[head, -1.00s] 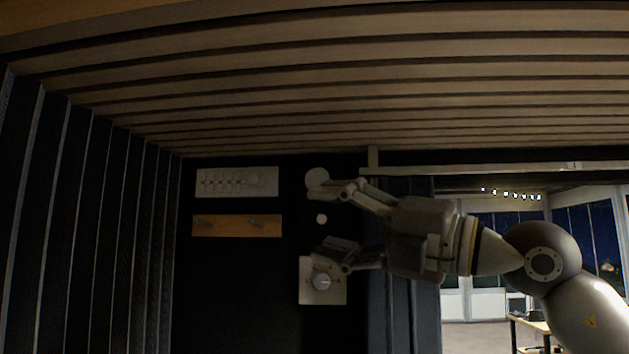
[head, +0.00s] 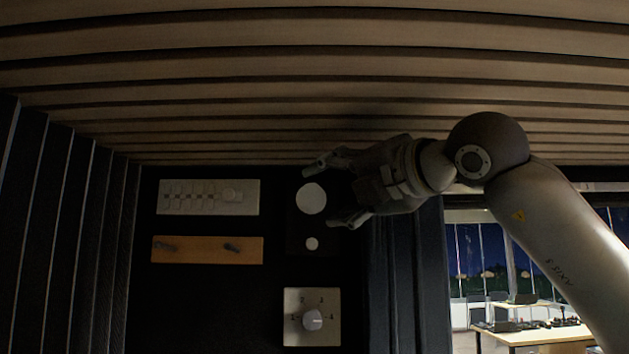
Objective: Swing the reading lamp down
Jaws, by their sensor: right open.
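A round white disc (head: 311,198), which looks like the head of the reading lamp, is on the dark back wall in the head view. A small white round knob (head: 312,243) sits just below it on the same dark panel. My right gripper (head: 333,192) is open, its fingers pointing left. One fingertip is above the disc and the other is below and right of it. I cannot tell whether either finger touches it. Any lamp arm is not visible against the dark wall. My left gripper is not in view.
A white switch panel (head: 208,197) and a wooden rail with hooks (head: 207,250) are to the left. A numbered dial plate (head: 312,317) is below. The slatted ceiling (head: 300,70) is close above my right arm. A dark ribbed wall (head: 62,230) stands at left.

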